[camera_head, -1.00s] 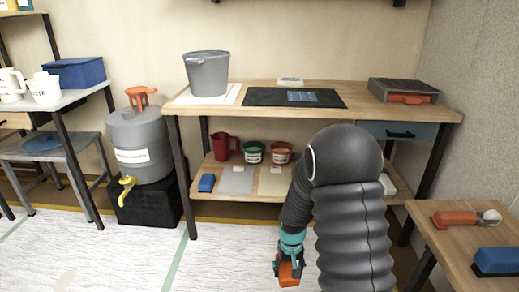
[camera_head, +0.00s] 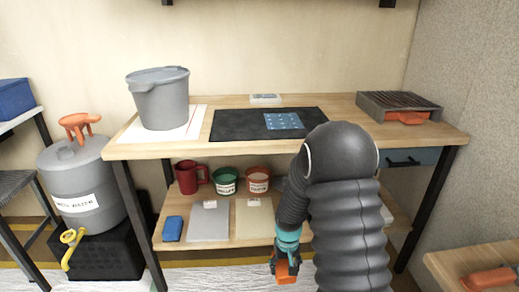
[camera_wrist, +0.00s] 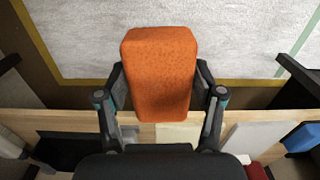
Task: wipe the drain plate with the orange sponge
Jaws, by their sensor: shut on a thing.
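My gripper (camera_head: 284,258) is shut on the orange sponge (camera_wrist: 160,70), a block held between both fingers in the wrist view. In the head view, the sponge (camera_head: 287,274) hangs low in front of the workbench, below its lower shelf and apart from any surface. A blue square with light dots (camera_head: 284,121) lies on a black mat (camera_head: 235,124) on the bench top; it may be the drain plate, but I cannot tell for sure. My gripper is well below and in front of it.
The bench top (camera_head: 345,125) holds a grey bucket (camera_head: 160,100) at left and a grated tray (camera_head: 398,103) at right. The lower shelf holds a red mug (camera_head: 188,178), two pots, flat plates and a blue block (camera_head: 173,229). A side table (camera_head: 450,262) stands at right.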

